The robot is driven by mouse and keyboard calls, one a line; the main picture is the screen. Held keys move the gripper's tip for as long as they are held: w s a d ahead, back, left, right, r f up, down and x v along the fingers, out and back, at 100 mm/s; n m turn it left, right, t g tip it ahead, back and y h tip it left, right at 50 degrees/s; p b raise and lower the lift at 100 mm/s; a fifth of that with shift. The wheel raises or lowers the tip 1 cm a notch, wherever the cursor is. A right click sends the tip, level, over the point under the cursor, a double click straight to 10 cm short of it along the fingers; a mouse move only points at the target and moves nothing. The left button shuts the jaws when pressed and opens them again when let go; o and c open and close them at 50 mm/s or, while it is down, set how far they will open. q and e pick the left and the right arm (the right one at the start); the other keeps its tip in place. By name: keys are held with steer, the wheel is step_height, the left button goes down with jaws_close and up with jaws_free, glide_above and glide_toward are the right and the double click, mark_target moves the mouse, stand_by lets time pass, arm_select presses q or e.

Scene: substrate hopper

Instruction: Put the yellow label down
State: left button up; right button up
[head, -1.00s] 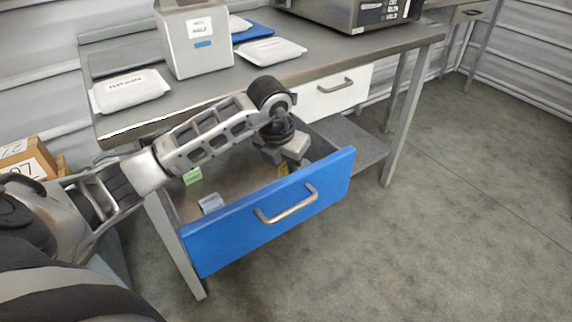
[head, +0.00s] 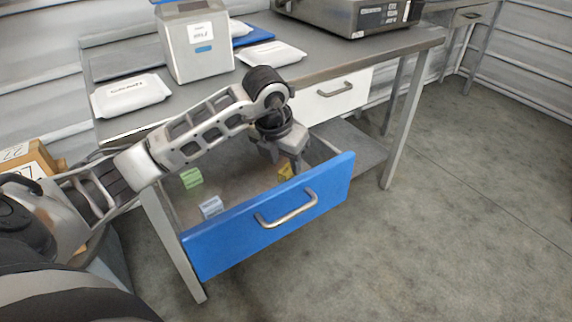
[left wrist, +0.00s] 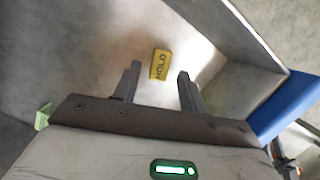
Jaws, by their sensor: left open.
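The yellow label (head: 285,171) lies in the open blue-fronted drawer (head: 268,222), toward its right side. In the left wrist view the yellow label (left wrist: 161,64) shows dark lettering and lies on the drawer floor, beyond and between my fingertips, apart from them. My left gripper (head: 284,163) is over the drawer, pointing down, with its jaws open and empty; its two fingers also show in the left wrist view (left wrist: 158,80). My right gripper is in neither view.
A green label (head: 191,177) and a pale blue-white label (head: 211,206) are in the drawer's left part. A white-fronted drawer (head: 335,95) is beside it. The bench top (head: 205,92) holds a grey hopper (head: 196,45), white packets (head: 131,94) and a metal appliance (head: 345,17).

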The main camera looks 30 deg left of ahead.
arm_select(q)
steer(key=p+v, duration=0.1)
steer(key=v, duration=0.8)
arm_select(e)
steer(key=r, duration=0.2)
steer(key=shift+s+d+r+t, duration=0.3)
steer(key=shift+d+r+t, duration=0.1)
